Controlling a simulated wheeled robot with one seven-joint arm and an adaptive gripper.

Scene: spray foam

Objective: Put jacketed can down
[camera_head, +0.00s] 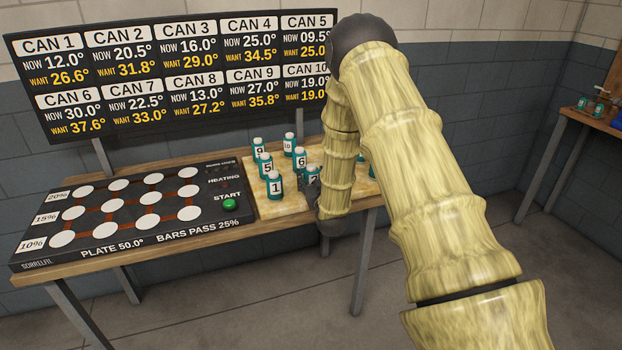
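Several small teal-jacketed cans with white caps and number labels stand upright on a tan board (293,206) on the table. Can 1 (276,188) is nearest the front, with can 5 (265,168), can 9 (258,151), can 10 (289,147) and can 6 (300,161) behind it. Another can (312,173) is partly hidden at my gripper (309,187), which is dark, small and mostly covered by my arm. I cannot tell whether the fingers are closed on that can or only beside it, nor whether it touches the board.
A black heating plate (120,250) with white round pads joined by reddish bars and a green START button (229,204) lies left of the board. A temperature sign (190,75) stands behind. My arm hides the board's right part. A second table (567,112) is at far right.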

